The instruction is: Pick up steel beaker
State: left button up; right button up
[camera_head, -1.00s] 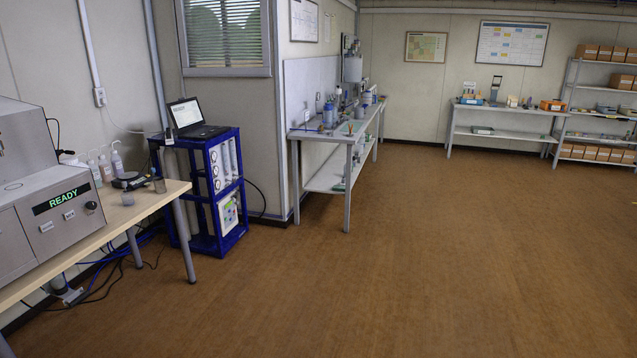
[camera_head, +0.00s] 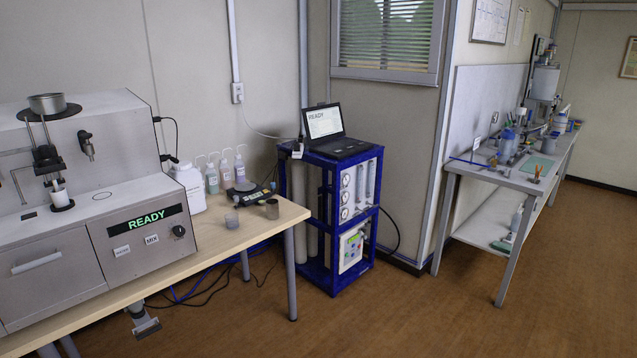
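No steel beaker can be made out for certain. A small dark metallic-looking cup (camera_head: 272,209) stands at the right end of the wooden table (camera_head: 215,243). A paler grey, translucent-looking cup (camera_head: 231,221) stands to its left. A wide steel vessel (camera_head: 47,103) sits on a black disc on top of the analyser. A grey cylindrical vessel (camera_head: 549,144) stands on the far bench, too small to identify. Neither of my grippers is in view.
The analyser (camera_head: 140,236) with a READY display fills the left of the table. Bottles (camera_head: 225,172) and a black scale (camera_head: 247,194) stand behind the cups. A blue rack (camera_head: 335,225) holds a laptop (camera_head: 330,130). Brown floor (camera_head: 400,315) is clear in front.

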aim_at(273, 210)
jog(key=i+u, duration=0.2)
jog(key=i, duration=0.25)
jog(key=i+u, duration=0.2)
jog(key=i, duration=0.2)
jog(key=i+l+u, duration=0.25)
jog(key=i, duration=0.15)
jog(key=i+l+u, duration=0.2)
jog(key=i, duration=0.25)
jog(key=i+l+u, duration=0.3)
jog(key=i+u, duration=0.15)
jog(key=i+l+u, duration=0.7)
jog(key=l+u, duration=0.15)
jog(key=l, duration=0.25)
